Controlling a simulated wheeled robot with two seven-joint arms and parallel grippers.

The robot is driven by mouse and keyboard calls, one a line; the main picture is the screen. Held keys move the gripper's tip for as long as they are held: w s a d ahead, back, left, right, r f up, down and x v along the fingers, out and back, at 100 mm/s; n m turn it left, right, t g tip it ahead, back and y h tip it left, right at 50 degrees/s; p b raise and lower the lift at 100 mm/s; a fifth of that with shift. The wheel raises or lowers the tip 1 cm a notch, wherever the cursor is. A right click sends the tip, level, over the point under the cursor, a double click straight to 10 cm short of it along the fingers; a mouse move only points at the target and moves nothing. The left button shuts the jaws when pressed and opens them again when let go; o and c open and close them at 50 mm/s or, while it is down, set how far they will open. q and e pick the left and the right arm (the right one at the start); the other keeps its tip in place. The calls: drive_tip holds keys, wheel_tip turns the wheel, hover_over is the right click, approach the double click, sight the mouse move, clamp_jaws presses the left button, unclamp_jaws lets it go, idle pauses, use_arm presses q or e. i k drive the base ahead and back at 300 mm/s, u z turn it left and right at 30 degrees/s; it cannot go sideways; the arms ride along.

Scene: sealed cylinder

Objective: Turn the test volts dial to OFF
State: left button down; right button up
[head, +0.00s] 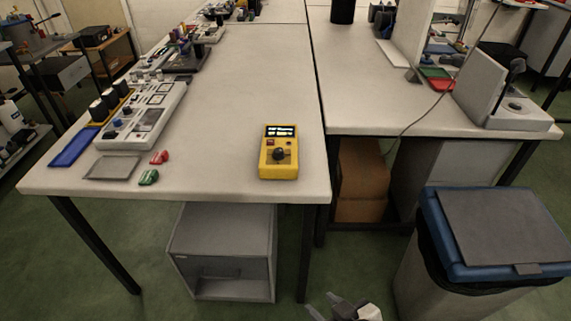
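A yellow handheld tester (279,153) lies on the light grey bench near its front edge, right of the middle of the bench top. It has a lit display (280,131) at its far end and a black dial (279,154) on its face. The dial's labels and pointer are too small to read. My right gripper (325,305) shows only in part at the bottom edge, low in front of the bench and well apart from the tester. Its two pale fingertips look spread, with nothing seen between them. My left gripper is out of view.
A white instrument panel (146,116), blue tray (74,147), grey tray (112,167), and red (159,157) and green (149,177) clips lie to the left. A blue-lidded bin (440,225) stands at right. The bench around the tester is clear.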

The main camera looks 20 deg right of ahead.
sight(278, 155)
drive_tip(key=z, duration=0.65)
drive_tip(key=k, duration=0.15)
drive_tip(key=u, duration=1.8)
drive_tip(key=i, duration=0.95)
drive_tip(key=z, duration=0.55)
